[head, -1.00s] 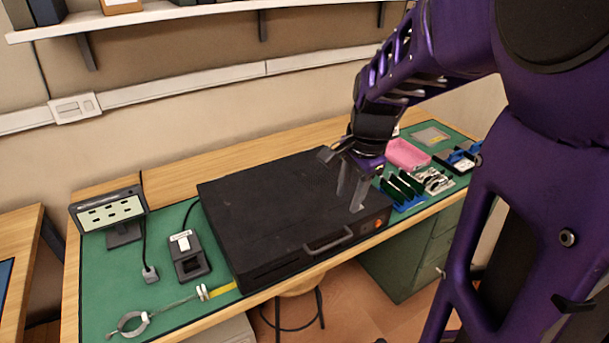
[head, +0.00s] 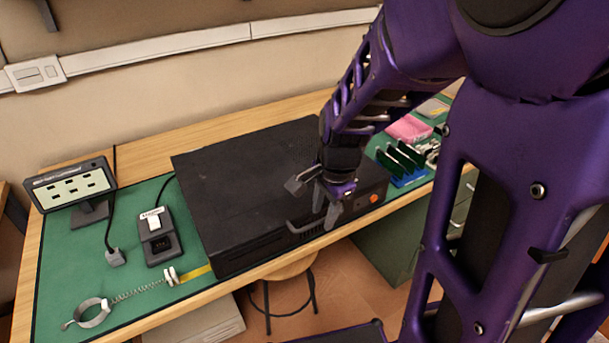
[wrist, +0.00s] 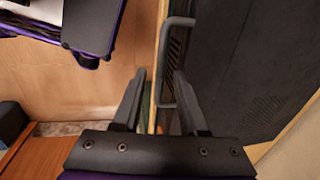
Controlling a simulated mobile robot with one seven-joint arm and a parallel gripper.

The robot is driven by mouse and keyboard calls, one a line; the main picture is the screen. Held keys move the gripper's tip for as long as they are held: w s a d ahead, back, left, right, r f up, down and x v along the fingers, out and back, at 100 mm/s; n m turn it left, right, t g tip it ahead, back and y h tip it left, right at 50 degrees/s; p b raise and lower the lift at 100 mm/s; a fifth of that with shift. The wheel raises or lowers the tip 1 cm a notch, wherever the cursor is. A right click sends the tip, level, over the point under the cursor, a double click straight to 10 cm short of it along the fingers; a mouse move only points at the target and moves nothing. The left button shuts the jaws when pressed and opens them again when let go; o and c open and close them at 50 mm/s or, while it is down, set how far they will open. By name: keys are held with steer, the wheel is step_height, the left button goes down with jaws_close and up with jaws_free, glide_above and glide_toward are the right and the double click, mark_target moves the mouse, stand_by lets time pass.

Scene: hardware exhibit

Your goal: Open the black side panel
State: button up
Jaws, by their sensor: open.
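The black case (head: 235,180) lies flat on the workbench, its broad black panel facing up. A grey bar handle (head: 300,228) runs along its front edge, partly hidden by my gripper in the head view. In the wrist view the handle (wrist: 163,65) stands off the case's side, and the panel (wrist: 245,50) fills the right. My gripper (head: 325,208) points down at the front edge by the right part of the handle. It is open and empty. In the wrist view the handle appears between the fingertips (wrist: 160,76); I cannot tell whether they touch it.
A small display (head: 72,186) and a black device (head: 157,240) stand left of the case. A wrist strap with a coiled cord (head: 95,312) lies front left. Blue-based cards (head: 400,165) and a pink tray (head: 408,128) are at right. A stool (head: 285,275) stands below the bench edge.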

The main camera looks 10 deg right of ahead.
steer(key=shift+f, duration=0.25)
jaws_close()
stand_by(1.4)
